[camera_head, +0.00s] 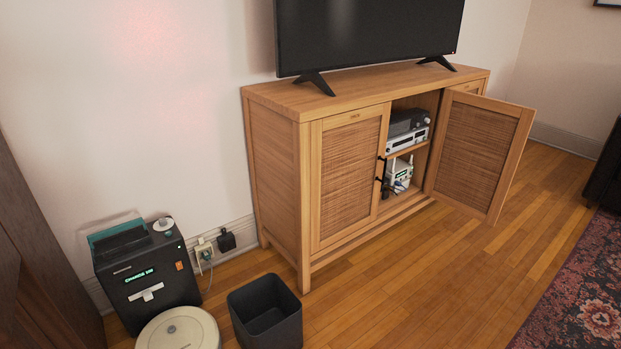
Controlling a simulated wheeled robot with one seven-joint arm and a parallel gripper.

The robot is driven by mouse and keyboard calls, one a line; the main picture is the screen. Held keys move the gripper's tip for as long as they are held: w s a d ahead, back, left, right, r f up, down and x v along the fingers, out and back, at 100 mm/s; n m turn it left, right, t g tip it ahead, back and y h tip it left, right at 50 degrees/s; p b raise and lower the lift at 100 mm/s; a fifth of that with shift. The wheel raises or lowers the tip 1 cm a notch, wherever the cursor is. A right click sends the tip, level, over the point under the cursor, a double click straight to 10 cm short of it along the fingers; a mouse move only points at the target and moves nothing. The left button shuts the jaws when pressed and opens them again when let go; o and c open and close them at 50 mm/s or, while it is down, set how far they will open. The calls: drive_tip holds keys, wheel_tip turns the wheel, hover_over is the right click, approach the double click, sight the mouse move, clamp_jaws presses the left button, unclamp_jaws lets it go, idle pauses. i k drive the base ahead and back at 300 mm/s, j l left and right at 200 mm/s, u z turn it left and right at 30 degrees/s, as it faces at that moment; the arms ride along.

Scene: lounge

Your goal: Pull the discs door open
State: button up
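A wooden cabinet (272,160) with woven door panels stands against the wall. Its left door (350,175) is shut, with a small label (354,116) at its top that is too small to read and a dark handle (379,170) at its right edge. Another door (478,150) to the right stands swung wide open. A second small label (467,87) shows behind the open door, also unreadable. I cannot tell which door is the discs door. My gripper is not in view.
The open compartment holds a silver device (407,140) and a white device (400,176). A television (365,35) stands on top. A black bin (266,315), a round robot vacuum (180,332) and a dark machine (146,270) are at the lower left. Wooden floor before the cabinet is clear.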

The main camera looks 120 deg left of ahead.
sight(348, 161)
drive_tip(key=u, duration=3.85)
drive_tip(key=i+z, duration=0.1)
drive_tip(key=i, duration=0.4)
drive_tip(key=i+j, duration=0.15)
drive_tip(key=i, duration=0.35)
drive_tip(key=i+j+z, duration=0.15)
drive_tip(key=i, duration=0.35)
drive_tip(key=i+j, duration=0.1)
drive_tip(key=i, duration=0.4)
drive_tip(key=l+z, duration=0.05)
